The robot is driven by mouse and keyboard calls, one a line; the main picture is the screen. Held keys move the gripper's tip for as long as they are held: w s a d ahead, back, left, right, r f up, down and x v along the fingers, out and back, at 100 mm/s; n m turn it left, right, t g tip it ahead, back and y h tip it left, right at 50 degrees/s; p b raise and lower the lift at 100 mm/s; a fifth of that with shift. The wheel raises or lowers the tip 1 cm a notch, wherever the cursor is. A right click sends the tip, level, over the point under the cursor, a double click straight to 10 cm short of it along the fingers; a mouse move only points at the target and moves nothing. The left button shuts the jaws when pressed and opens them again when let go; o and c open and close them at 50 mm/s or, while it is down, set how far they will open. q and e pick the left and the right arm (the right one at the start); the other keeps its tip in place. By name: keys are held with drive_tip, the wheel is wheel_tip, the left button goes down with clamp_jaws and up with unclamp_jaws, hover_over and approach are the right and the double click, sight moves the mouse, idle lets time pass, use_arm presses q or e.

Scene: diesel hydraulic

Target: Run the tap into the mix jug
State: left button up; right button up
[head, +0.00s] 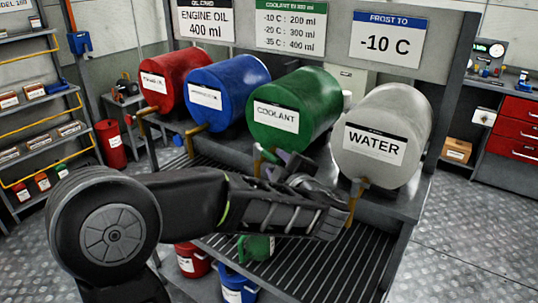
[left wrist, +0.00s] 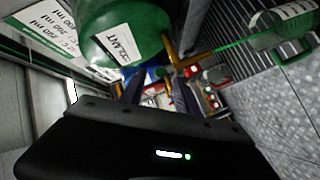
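The green coolant drum (head: 293,108) lies on the rack and its brass tap also shows in the left wrist view (left wrist: 174,50). A thin green line runs from the tap's spout to the green jug (left wrist: 286,27) on the slatted grate. In the head view the jug (head: 256,247) stands below the drum, partly hidden by my left arm. My left gripper (head: 284,166) is close to the coolant tap. Its fingers (left wrist: 158,88) look apart, with nothing seen between them. My right gripper is not in view.
Red (head: 175,78), blue (head: 228,92) and grey water (head: 381,136) drums share the rack. Signs (head: 388,39) hang above; the frost sign reads -10 C. Red (head: 193,260) and blue (head: 238,285) containers stand below. The grate (head: 335,262) at right is clear.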

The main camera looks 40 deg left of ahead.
sight(269, 155)
use_arm(q)
drive_tip(key=p+x, duration=0.1)
drive_tip(key=x, duration=0.6)
drive_tip(key=shift+w+a+f, duration=0.1)
drive_tip(key=shift+w+a, duration=0.15)
clamp_jaws()
drive_tip(key=shift+f, duration=0.1)
idle(1.1)
